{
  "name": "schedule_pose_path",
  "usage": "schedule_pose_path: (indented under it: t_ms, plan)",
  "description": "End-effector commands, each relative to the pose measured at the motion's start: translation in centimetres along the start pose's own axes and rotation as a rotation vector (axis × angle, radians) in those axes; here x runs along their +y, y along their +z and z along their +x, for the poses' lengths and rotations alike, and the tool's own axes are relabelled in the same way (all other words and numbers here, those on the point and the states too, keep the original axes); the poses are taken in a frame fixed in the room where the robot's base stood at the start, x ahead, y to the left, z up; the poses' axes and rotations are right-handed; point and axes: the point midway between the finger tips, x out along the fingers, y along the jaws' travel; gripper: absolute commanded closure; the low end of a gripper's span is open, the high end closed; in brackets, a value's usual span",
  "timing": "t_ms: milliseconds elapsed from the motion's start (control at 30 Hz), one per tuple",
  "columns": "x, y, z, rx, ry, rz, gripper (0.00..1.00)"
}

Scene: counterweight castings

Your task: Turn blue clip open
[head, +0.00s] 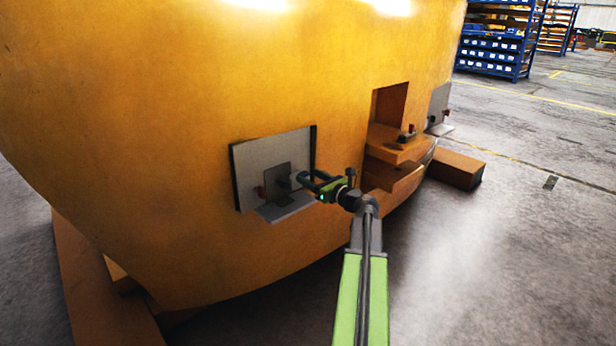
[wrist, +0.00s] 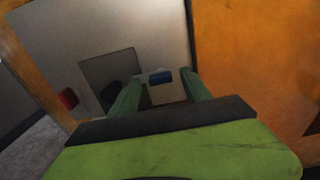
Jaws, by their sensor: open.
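The blue clip (wrist: 161,77) is a small blue piece on a pale block, in front of a grey plate (wrist: 120,40) in the wrist view. My gripper (wrist: 162,84) is open, and its two green fingers point toward the clip, one on each side of it in the picture. I cannot tell whether they touch it. In the head view my gripper (head: 307,182) is at the right part of the grey plate (head: 255,155) on the yellow casting (head: 200,80). The clip cannot be made out there.
A darker grey panel (wrist: 105,70) and a red part (wrist: 68,98) are left of the clip. A grey ledge (head: 285,208) juts out below the plate. To the right are a recess with orange steps (head: 395,150) and another grey plate (head: 438,105). Open floor (head: 500,270) lies right.

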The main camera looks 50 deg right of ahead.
Motion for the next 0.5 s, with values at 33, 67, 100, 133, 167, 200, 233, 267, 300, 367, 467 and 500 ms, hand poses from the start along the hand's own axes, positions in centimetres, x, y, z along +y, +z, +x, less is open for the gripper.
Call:
schedule_pose_path:
  t_ms: [33,67,100,133,167,200,233,267,300,367,467,500]
  plan:
    - [-0.1,0.0,0.8,0.0,0.002,0.0,0.44]
    - [-0.1,0.0,1.1,0.0,0.001,0.0,0.44]
    - [-0.1,0.0,1.4,0.0,0.0,0.0,0.44]
    - [-0.1,0.0,1.6,0.0,0.0,0.0,0.44]
    - [-0.1,0.0,1.7,0.0,0.0,0.0,0.44]
    - [-0.1,0.0,1.8,0.0,-0.001,0.0,0.44]
    - [0.0,0.0,1.8,0.0,-0.001,0.0,0.44]
    - [0.0,0.0,1.8,0.0,-0.001,0.0,0.44]
    - [0.0,0.0,1.8,0.0,-0.001,0.0,0.44]
    - [0.0,0.0,1.8,0.0,-0.001,0.0,0.44]
    - [0.0,0.0,1.8,0.0,-0.001,0.0,0.46]
    - [0.0,0.0,1.8,0.0,-0.001,0.0,0.52]
